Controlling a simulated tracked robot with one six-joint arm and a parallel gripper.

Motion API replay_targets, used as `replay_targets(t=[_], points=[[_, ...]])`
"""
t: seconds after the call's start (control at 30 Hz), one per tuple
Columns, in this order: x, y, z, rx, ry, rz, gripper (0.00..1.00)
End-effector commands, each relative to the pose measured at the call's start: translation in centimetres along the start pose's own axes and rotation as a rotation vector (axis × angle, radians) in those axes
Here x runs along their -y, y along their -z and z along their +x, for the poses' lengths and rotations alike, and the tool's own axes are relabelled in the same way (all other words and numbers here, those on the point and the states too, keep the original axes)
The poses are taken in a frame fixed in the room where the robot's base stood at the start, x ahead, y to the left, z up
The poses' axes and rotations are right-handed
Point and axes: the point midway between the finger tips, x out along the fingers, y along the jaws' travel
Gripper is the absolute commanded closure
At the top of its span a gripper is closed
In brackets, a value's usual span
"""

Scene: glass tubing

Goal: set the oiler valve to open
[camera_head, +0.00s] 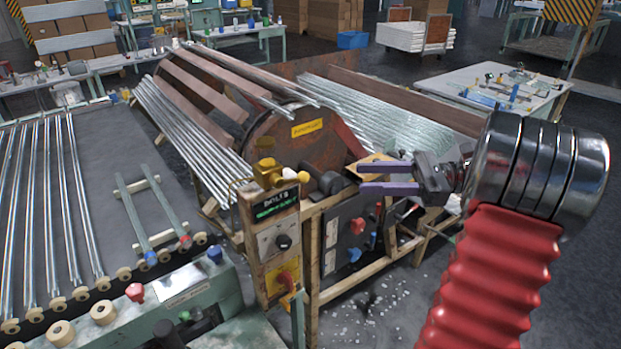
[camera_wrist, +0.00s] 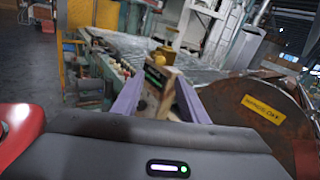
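A yellow fitting (camera_head: 268,172), which looks like the oiler valve, sits on top of a narrow wooden control post. A small yellow ball and a white ball show at its right side. I cannot tell its setting. In the wrist view a yellow fitting (camera_wrist: 165,57) shows beyond and between my fingers. My gripper (camera_head: 360,178) has two purple fingers spread apart with nothing between them. It hangs to the right of the post, apart from the fitting, with its fingers pointing left. The fingers also show in the wrist view (camera_wrist: 157,95).
The post (camera_head: 270,235) carries a green-lit display, a black knob and a yellow-red switch. A rusty drum (camera_head: 295,140) with a yellow label stands behind it. Glass tubes (camera_head: 190,120) lie on racks. A dark panel (camera_head: 350,235) with red and blue knobs is below my gripper.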

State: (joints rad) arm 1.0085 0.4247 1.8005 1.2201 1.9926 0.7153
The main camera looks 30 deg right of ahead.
Motion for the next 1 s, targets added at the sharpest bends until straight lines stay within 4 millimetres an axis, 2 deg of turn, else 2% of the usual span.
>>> replay_targets(t=[0.7,0.83,1.0], points=[[-0.1,0.0,10.6,-0.001,-0.003,0.000,0.60],[-0.1,0.0,12.0,0.000,-0.002,0.001,0.60],[0.0,0.0,12.9,0.000,0.000,0.000,0.60]])
